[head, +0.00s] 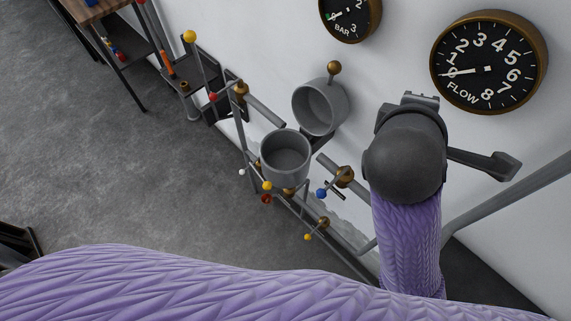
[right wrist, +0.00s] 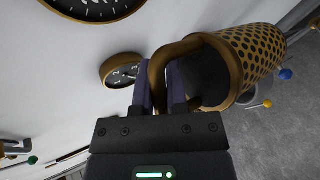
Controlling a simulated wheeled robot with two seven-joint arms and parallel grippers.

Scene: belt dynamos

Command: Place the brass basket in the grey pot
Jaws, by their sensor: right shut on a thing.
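The brass basket (right wrist: 259,47) is a perforated cylinder with a solid brass rim and a curved brass handle. It shows in the right wrist view, lying sideways in the picture. My right gripper (right wrist: 160,88) is shut on its handle, which passes between the two fingers. In the head view my dark right wrist hides the gripper, and I see no basket there. Two grey open vessels show in the head view: a lower grey pot (head: 282,174) and an upper grey pot (head: 311,124). Both look empty. My left gripper is out of view.
Pipes (head: 262,109) and thin rods with coloured balls surround the pots by the wall. The FLOW gauge (head: 488,62) and BAR gauge (head: 349,17) hang on the wall. A wooden table (head: 90,9) stands top left. The grey floor (head: 130,180) is open on the left.

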